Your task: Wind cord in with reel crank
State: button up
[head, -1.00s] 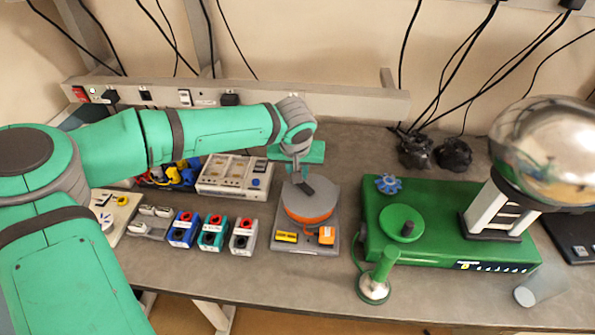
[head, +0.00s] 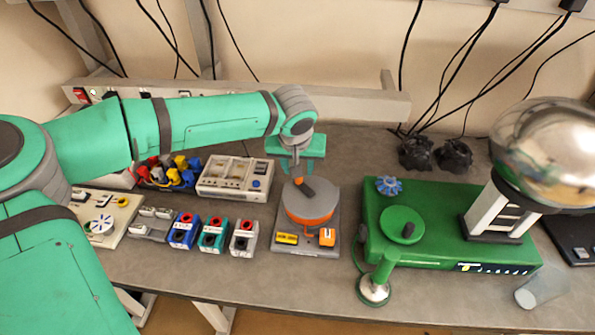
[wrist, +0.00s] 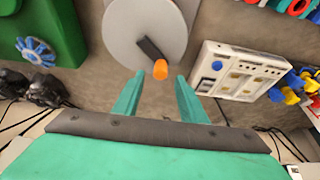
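The reel (head: 308,215) is an orange drum with a grey disc top on a grey base plate. Its crank is a short black arm (head: 308,190) with an orange knob (head: 298,182), at the far side of the disc. In the wrist view the crank arm (wrist: 150,48) points toward my gripper, and the orange knob (wrist: 160,69) stands just ahead of the gap between the fingers. My gripper (wrist: 160,80) is open and empty. In the head view my gripper (head: 296,168) is just behind and above the knob. I cannot make out the cord clearly.
A yellow block (head: 286,239) and an orange block (head: 327,237) sit on the base plate's front. A green machine (head: 450,250) with a metal sphere stands to the right. A white meter box (head: 235,178) and several coloured socket boxes (head: 212,235) are to the left.

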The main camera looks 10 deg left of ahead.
jog(key=v, duration=0.6)
jog(key=shift+r, duration=0.4)
jog(key=shift+s, duration=0.2)
